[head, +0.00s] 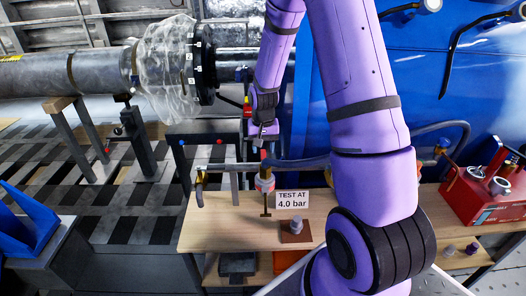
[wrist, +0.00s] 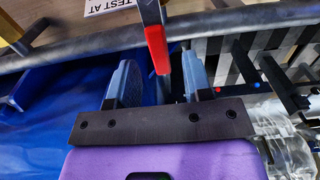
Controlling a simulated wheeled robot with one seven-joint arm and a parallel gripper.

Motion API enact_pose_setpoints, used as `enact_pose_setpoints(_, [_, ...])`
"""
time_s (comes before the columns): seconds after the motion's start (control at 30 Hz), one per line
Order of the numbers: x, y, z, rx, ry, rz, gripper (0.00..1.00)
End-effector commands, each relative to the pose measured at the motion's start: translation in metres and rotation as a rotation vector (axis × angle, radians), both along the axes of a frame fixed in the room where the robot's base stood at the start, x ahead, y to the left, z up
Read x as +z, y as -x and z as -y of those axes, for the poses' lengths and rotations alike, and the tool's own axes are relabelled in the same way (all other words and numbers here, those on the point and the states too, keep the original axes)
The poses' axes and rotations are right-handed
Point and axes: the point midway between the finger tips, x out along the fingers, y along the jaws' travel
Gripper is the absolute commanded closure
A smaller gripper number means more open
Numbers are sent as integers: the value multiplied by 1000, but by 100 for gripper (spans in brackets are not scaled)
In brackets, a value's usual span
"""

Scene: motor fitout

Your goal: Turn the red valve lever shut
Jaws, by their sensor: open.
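The red valve lever (wrist: 157,48) shows in the wrist view as a bar with a red end, lying between my two open fingers. Gaps show on both sides of it, and it is closer to the middle than to either finger. My gripper (wrist: 159,62) is open and holds nothing. In the head view my gripper (head: 263,132) points down just above the pipe (head: 225,168) and the small red lever end (head: 264,155). The lever's angle is hard to tell there. A fitting (head: 265,181) hangs below the pipe at that spot.
A sign reading "TEST AT 4.0 bar" (head: 293,199) stands on the wooden bench (head: 215,225). A large pipe (head: 100,72) with plastic wrap lies at upper left.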

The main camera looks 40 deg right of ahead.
Motion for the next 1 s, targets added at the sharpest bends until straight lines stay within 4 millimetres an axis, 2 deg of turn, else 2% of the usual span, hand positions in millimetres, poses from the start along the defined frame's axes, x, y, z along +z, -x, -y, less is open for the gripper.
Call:
enact_pose_setpoints(0.2, [-17, 0, 0, 0, -1, -1, 54])
enact_pose_setpoints(0.5, [-20, 0, 0, 0, 0, 0, 54])
enact_pose_setpoints(0.53, [-19, 0, 0, 0, 0, 0, 57])
enact_pose_setpoints(0.7, [-19, 0, 0, 0, 0, 0, 96])
enact_pose_setpoints(0.73, [-19, 0, 0, 0, 0, 0, 100])
enact_pose_setpoints(1.0, [-19, 0, 1, -8, 0, 0, 100])
